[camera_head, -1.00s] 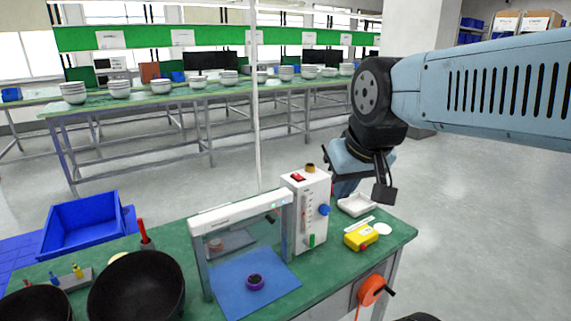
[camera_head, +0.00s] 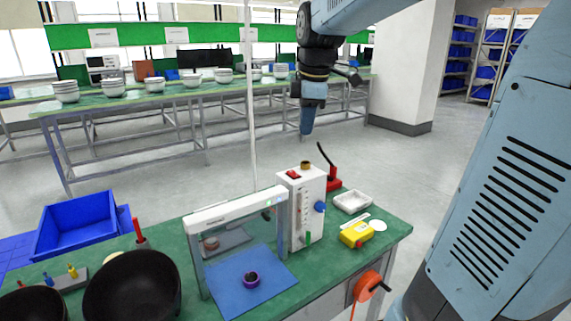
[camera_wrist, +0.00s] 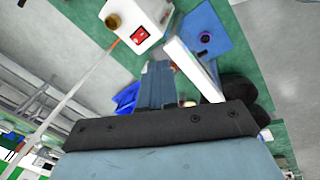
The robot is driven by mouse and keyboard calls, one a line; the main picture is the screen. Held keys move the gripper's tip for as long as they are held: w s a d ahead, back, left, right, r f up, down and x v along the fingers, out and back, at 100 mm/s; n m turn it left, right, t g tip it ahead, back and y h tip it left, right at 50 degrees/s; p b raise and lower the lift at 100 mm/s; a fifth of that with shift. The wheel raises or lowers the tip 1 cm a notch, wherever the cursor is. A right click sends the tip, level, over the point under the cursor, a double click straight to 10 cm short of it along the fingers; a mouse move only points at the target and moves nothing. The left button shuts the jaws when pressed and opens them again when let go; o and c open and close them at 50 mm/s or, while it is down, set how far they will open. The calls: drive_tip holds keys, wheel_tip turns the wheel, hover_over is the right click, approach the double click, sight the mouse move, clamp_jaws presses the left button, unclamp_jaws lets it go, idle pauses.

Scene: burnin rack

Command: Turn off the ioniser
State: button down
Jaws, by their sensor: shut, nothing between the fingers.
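A white arch (camera_head: 235,209) with a small green light stands over a blue mat (camera_head: 222,288); I cannot tell surely whether this is the ioniser. Beside it stands an upright white box (camera_head: 309,215) with a red rocker switch (camera_head: 293,174) on top, a brass-coloured knob (camera_head: 306,165) and a blue side knob (camera_head: 319,207). My gripper (camera_head: 306,130) is shut and empty, pointing down above the box, apart from it. In the wrist view, the red switch (camera_wrist: 138,37) and knob (camera_wrist: 113,20) show beyond the fingertips (camera_wrist: 157,66), with the arch (camera_wrist: 190,68) to the right.
A red stand with a black stalk (camera_head: 333,180), a white tray (camera_head: 352,201) and a yellow box (camera_head: 355,235) are right of the white box. Black bowls (camera_head: 132,290) and a blue crate (camera_head: 77,226) are left. A thin upright pole (camera_head: 252,110) rises behind the bench.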

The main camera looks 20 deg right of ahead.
sight(291, 172)
drive_tip(key=w+n+g, duration=0.1)
drive_tip(key=w+n, duration=0.5)
drive_tip(key=w, duration=0.2)
drive_tip(key=shift+f, duration=0.4)
drive_tip(key=f, duration=0.4)
drive_tip(key=w+f, duration=0.1)
drive_tip(key=f, duration=0.9)
drive_tip(key=shift+w+a, duration=0.2)
drive_tip(key=shift+w, duration=0.15)
